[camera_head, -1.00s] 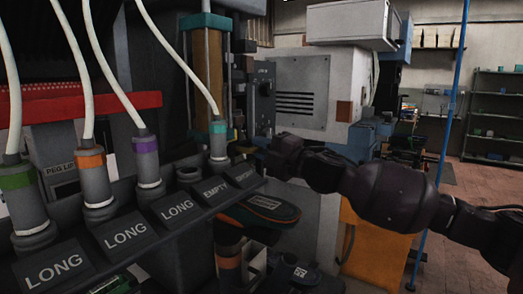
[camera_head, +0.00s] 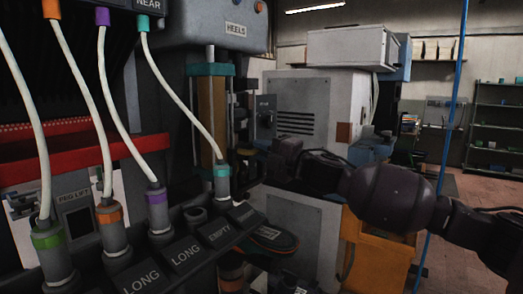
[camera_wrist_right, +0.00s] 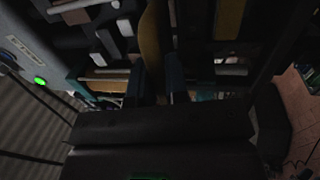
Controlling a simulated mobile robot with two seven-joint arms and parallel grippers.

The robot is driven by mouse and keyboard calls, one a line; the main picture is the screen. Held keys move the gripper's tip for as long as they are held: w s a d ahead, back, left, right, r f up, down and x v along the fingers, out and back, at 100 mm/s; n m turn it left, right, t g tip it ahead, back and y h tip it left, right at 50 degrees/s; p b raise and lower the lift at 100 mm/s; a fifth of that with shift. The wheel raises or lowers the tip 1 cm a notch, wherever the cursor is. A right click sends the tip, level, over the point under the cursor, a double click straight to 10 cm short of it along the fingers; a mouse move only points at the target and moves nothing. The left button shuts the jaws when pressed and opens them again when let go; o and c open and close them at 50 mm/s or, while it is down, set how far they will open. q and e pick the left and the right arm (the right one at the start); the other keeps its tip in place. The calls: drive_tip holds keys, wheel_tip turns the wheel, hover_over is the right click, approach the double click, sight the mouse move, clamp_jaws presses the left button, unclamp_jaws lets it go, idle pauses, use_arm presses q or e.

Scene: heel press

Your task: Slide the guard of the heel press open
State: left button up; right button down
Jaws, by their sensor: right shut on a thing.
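The heel press stands at the left centre of the head view, with a grey head labelled HEELS (camera_head: 236,30). An upright amber panel (camera_head: 210,105), which looks like the guard, stands below it between teal parts. My left gripper is not in view.
A front rack holds several hose-fed plugs (camera_head: 157,208) and labels such as LONG (camera_head: 181,254). A dark shoe-like item (camera_head: 275,238) lies under the rack. A grey cabinet (camera_head: 300,100) stands behind my right arm. A blue pole (camera_head: 447,130) rises at right.

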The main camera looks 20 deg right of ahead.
drive_tip(key=c, duration=1.1)
unclamp_jaws()
drive_tip(key=shift+f, duration=0.1)
drive_tip(key=shift+c, duration=0.2)
drive_tip(key=shift+d, duration=0.1)
drive_tip(key=b+v, duration=0.2)
drive_tip(key=v, duration=0.8)
drive_tip(key=shift+s+d, duration=0.2)
drive_tip(key=shift+s, duration=0.1)
